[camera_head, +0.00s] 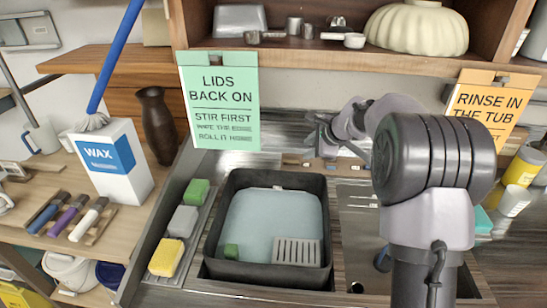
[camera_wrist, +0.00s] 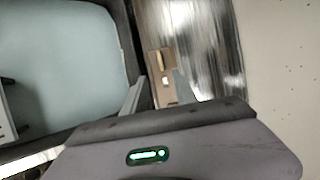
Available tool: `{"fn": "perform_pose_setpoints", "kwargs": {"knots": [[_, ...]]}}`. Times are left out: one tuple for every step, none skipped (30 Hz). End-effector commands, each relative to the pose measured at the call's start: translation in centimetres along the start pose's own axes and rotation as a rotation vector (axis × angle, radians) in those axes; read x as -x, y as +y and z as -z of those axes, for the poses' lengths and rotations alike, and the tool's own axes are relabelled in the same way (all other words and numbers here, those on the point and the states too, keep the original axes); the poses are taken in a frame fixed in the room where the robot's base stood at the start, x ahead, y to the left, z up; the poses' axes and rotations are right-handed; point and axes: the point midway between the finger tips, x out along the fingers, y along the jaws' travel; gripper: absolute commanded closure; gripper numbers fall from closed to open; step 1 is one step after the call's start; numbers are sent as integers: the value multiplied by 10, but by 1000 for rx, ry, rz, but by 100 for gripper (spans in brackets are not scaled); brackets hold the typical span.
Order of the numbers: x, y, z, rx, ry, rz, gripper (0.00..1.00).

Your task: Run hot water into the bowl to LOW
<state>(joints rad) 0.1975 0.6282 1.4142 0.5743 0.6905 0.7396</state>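A dark rectangular basin (camera_head: 222,215), which may be the bowl, sits in the sink area. I cannot make out a LOW mark or running water. My gripper (camera_head: 322,137) is behind the basin, near the back wall. In the wrist view its fingers (camera_wrist: 160,96) are apart and look empty. A tan plate (camera_wrist: 157,88) with a small wooden piece lies beyond them.
Yellow (camera_head: 166,257), grey and green sponges lie on a tray left of the basin. A wax box (camera_head: 115,160) and brown vase (camera_head: 157,125) stand on the left bench. A green sign (camera_head: 220,100) and orange sign (camera_head: 488,105) hang from the shelf, which holds a cream ribbed bowl (camera_head: 416,28).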

Motion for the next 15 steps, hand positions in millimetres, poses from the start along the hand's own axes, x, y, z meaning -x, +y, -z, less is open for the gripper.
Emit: {"fn": "perform_pose_setpoints", "kwargs": {"knots": [[-11,2,0,2,0,-3,66],[-18,3,0,2,-1,-3,66],[-28,4,0,2,-1,-4,66],[-35,4,0,3,-1,-5,66],[-42,4,0,4,-1,-5,66],[-52,4,0,4,-1,-5,66],[-60,4,0,3,-1,-4,66],[-67,4,0,4,-1,-5,66],[-77,4,0,5,-2,-5,66],[-84,4,-1,5,-1,-4,66],[-91,4,0,5,-1,-5,66],[-101,4,0,6,-1,-5,66],[-108,4,0,5,-1,-4,66],[-115,4,0,5,-1,-4,66],[-124,4,0,7,-1,-5,66]]}}
